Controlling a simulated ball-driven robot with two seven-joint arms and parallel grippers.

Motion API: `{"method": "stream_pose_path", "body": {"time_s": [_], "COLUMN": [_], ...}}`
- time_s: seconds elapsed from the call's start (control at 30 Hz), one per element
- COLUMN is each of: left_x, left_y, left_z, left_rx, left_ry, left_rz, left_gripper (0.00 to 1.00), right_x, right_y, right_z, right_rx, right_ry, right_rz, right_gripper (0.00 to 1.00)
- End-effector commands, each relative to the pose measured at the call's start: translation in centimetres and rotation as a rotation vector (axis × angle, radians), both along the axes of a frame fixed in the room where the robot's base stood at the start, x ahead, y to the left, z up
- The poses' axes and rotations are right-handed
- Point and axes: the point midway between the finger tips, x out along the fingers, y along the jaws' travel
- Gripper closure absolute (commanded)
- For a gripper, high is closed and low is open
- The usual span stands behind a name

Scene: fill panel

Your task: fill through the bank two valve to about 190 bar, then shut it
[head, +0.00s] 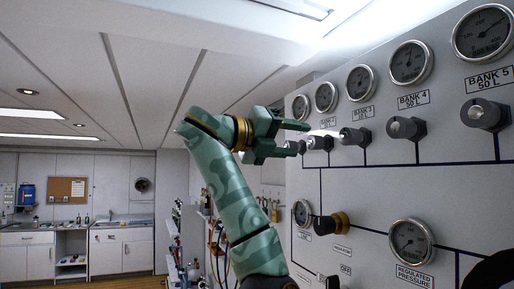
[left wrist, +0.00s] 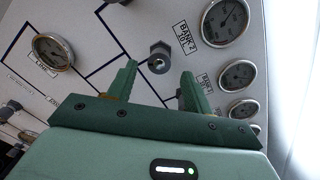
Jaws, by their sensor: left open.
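My left gripper (head: 296,139) is open and empty, pointing at the upper valve row on the panel. In the left wrist view its two fingers (left wrist: 159,69) stand apart, one on each side of the bank two valve (left wrist: 159,58). The valve is a grey knob that appears just beyond the fingertips; I see no contact. It also shows in the head view (head: 318,143), close to the gripper. The bank two gauge (left wrist: 225,22) is beside its label (left wrist: 185,38); its needle is too small to read. My right gripper is not in view.
More valves, such as the bank four valve (head: 404,128), run along the panel to the right. A regulator knob (head: 331,226) and the regulated pressure gauge (head: 411,241) sit lower. A counter with cabinets (head: 122,250) stands at the far left.

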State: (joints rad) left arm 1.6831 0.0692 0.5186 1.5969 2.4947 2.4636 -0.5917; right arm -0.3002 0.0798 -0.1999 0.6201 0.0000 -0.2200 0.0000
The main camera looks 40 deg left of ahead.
Motion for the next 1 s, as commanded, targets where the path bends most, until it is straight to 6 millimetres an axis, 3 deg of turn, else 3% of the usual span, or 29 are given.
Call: {"method": "stream_pose_path", "body": {"time_s": [0.03, 0.2, 0.4, 0.6, 1.0], "left_x": [-1.3, -5.6, -9.0, -10.1, -10.1], "left_y": [0.8, 2.3, 3.4, 3.7, 3.7], "left_z": [-0.6, -0.4, 0.0, 0.2, 0.3], "left_rx": [0.001, 0.002, 0.002, 0.0, 0.0], "left_ry": [-0.003, -0.002, -0.001, 0.001, 0.0], "left_rz": [0.008, 0.008, 0.005, 0.001, 0.0], "left_gripper": [0.49, 0.49, 0.49, 0.49, 0.49], "right_x": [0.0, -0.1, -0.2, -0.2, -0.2], "right_y": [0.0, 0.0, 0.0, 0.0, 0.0], "right_z": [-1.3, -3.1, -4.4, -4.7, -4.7], "right_rx": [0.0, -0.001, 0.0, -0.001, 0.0], "right_ry": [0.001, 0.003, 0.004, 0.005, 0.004], "right_rz": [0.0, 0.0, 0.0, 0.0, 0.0], "right_gripper": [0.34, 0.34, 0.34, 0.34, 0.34]}}
